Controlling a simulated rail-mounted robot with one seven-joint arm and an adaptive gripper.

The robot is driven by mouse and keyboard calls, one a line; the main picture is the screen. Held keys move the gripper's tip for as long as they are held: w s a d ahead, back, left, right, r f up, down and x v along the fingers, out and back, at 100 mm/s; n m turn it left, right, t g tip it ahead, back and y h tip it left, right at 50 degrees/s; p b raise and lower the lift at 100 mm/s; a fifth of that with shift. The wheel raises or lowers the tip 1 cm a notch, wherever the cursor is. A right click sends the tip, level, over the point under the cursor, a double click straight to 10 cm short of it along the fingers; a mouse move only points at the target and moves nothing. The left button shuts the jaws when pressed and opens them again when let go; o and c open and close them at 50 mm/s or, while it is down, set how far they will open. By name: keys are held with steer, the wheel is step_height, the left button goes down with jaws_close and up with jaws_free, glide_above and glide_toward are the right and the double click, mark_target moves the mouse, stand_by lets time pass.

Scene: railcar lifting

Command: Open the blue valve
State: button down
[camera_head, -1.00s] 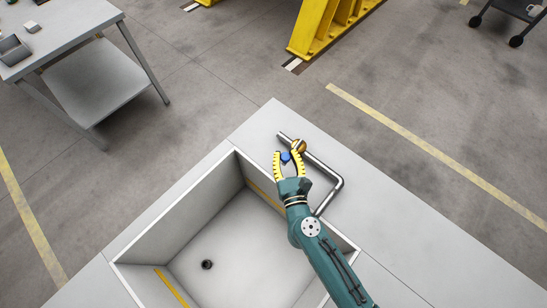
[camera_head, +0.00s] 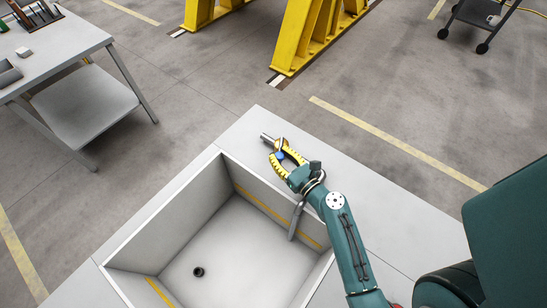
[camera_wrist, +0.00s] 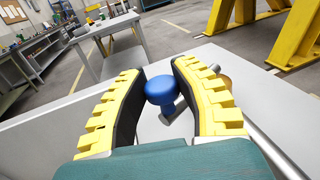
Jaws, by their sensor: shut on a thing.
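In the head view, my gripper (camera_head: 279,150) reaches in from the lower right, and only a little of the blue knob shows between the fingers. The gripper and wrist hide part of the pipe, whose far end (camera_head: 294,225) shows at the basin.
The open basin (camera_head: 150,212) with a dark drain (camera_head: 198,272) lies left of the arm. The grey counter (camera_head: 400,225) is clear to the right. A workbench (camera_head: 62,45), yellow stands (camera_head: 310,35) and a dark cart (camera_head: 478,15) stand farther back.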

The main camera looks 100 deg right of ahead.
steer(key=c, duration=0.8)
jaws_free()
step_height(320, 180, up, 10)
steer(key=shift+c, duration=0.2)
